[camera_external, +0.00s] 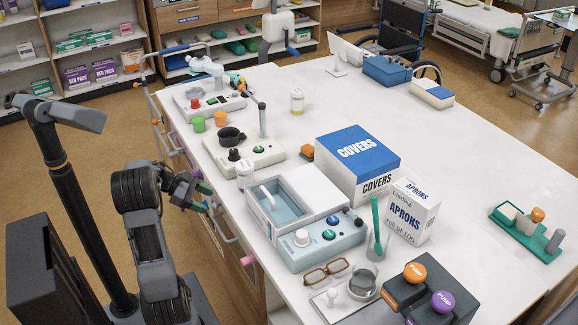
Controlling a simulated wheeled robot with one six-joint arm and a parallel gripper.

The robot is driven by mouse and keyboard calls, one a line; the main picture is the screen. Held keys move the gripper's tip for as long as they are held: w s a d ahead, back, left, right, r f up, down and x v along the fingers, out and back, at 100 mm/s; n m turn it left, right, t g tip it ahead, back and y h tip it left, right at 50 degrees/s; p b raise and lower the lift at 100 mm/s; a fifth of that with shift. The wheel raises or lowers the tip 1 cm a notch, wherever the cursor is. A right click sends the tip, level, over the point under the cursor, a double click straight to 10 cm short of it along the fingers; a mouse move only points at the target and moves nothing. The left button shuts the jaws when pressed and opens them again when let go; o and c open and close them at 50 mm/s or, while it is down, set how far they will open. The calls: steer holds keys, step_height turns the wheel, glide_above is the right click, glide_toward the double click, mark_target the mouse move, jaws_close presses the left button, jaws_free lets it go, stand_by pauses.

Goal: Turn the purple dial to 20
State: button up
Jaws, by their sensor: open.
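I cannot make out a clearly purple dial with a number scale. The purple things in view are a round purple cap marked PUMP (443,301) on a dark block at the front right, and a small purple piece (197,174) at the bench edge, partly behind my gripper. The dials that show are a white one (302,238) on the blue-grey device, a black one (234,155) and a red one (195,103) on the units behind. My gripper (198,196) is at the left, beside the bench's drawer side. It appears empty, and its jaws are open but small in view.
On the white bench (460,180) stand a COVERS box (358,165), an APRONS box (413,212), glasses (326,272) and a glass with a green stick (376,232). A green tray (527,236) is at the right. Coloured handles stick out from the drawers.

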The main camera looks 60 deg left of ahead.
steer(key=s+a+f+n+t+y+b, duration=0.15)
steer(key=s+a+n+y, duration=0.3)
steer(key=a, duration=0.55)
steer(key=s+a+f+n+t+y+b, duration=0.1)
steer(key=s+a+f+n+t+y, duration=0.3)
steer(key=a, duration=0.7)
steer(key=w+f+m+g+b, duration=0.1)
steer(key=w+f, duration=0.1)
steer(key=w, duration=0.9)
steer(key=shift+w+a+f+g+h, duration=0.25)
steer(key=shift+a+f+g+h, duration=0.1)
steer(key=shift+a+h, duration=0.1)
steer(key=shift+r, duration=0.1)
steer(key=shift+c, duration=0.3)
steer(key=c, duration=0.9)
steer(key=shift+o, duration=0.2)
